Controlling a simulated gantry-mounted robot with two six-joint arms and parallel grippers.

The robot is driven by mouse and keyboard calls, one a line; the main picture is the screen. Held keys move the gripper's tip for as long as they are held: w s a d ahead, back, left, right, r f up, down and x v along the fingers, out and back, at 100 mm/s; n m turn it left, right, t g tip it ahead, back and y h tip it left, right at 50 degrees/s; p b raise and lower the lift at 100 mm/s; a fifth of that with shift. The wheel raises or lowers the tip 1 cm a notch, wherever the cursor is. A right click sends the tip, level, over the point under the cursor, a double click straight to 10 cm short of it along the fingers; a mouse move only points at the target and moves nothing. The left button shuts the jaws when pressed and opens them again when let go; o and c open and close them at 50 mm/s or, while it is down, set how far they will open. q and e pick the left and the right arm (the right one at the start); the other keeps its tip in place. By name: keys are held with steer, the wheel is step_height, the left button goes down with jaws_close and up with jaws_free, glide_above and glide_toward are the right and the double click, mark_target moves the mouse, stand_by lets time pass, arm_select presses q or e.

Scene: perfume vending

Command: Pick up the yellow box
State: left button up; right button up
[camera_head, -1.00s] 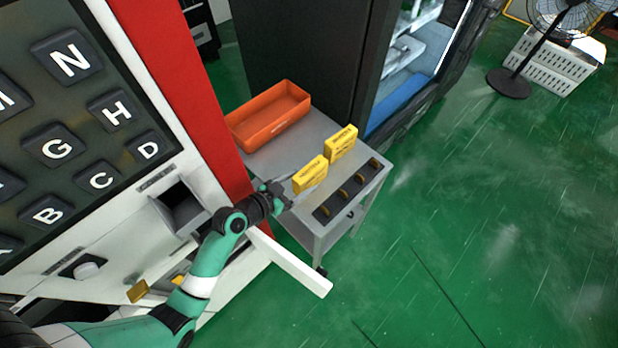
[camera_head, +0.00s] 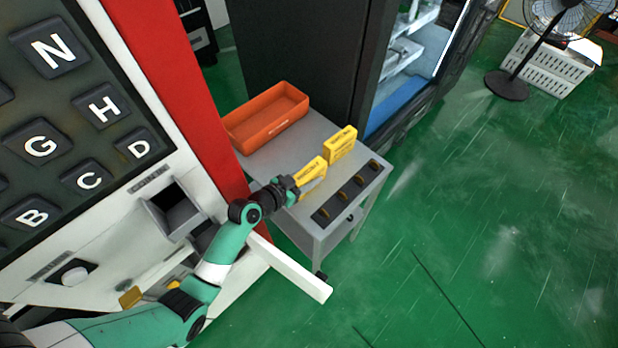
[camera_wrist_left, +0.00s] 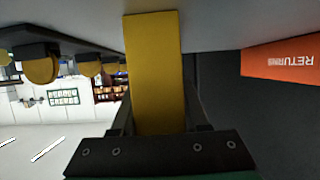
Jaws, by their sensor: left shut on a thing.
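Two yellow boxes stand on the small grey table (camera_head: 310,135) in the head view. My left gripper (camera_head: 297,184) is at the nearer yellow box (camera_head: 311,171) and shut on it. The box's near end is partly hidden by the fingers. In the left wrist view the same yellow box (camera_wrist_left: 155,70) fills the middle, between the two fingers. The farther yellow box (camera_head: 341,144) stands just behind it, up and to the right. My right gripper is not in view.
An orange bin (camera_head: 266,118) sits on the table's far left; its side also shows in the left wrist view (camera_wrist_left: 285,60). A black strip with several coins (camera_head: 343,195) lies along the table's right edge. The keypad machine (camera_head: 75,130) stands close on the left.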

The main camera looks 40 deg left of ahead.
arm_select(q)
jaws_close()
steer(key=shift+r, duration=0.15)
